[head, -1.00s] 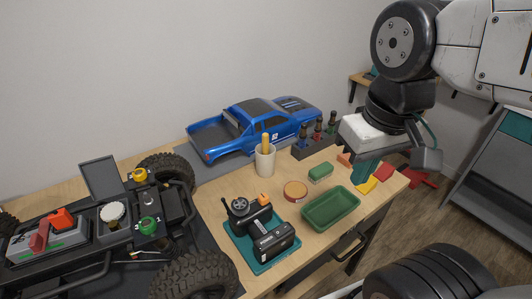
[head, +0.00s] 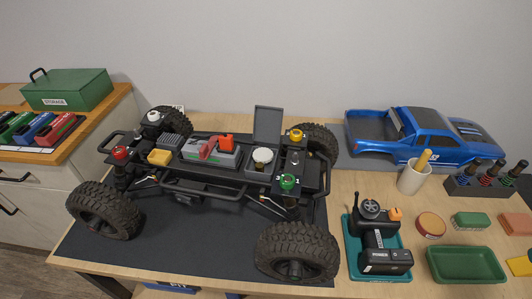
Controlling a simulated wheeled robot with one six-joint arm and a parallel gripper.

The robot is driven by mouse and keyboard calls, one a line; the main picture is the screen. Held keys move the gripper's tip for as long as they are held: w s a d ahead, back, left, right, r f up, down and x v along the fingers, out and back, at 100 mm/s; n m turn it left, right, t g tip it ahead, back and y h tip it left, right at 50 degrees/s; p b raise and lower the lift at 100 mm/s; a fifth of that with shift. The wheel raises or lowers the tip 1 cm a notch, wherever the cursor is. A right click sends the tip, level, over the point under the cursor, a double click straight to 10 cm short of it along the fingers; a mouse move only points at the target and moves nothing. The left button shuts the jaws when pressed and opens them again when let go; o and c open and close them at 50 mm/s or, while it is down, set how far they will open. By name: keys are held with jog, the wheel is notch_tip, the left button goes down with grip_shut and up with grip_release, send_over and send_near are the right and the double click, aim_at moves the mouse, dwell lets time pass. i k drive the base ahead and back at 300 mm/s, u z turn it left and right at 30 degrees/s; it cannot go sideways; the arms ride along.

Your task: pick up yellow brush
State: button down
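The yellow brush (head: 424,161) stands tilted in a white cup (head: 413,179) on the wooden table, right of the crawler chassis and in front of the blue truck body. Only its yellow upper part shows; the rest is hidden inside the cup. My gripper is not in view in the head view now.
The crawler chassis (head: 220,170) stands on a dark mat. A blue truck body (head: 430,138) lies behind the cup. A teal tray with a radio controller (head: 374,242), a green tray (head: 465,264), a round tin (head: 430,225) and a rack of bottles (head: 485,180) surround the cup.

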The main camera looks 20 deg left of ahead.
aim_at(420, 165)
jog(key=k, duration=1.2)
jog(key=z, duration=0.85)
jog(key=i, duration=1.4)
jog(key=u, duration=0.9)
jog(key=i, duration=0.4)
jog(key=u, duration=0.45)
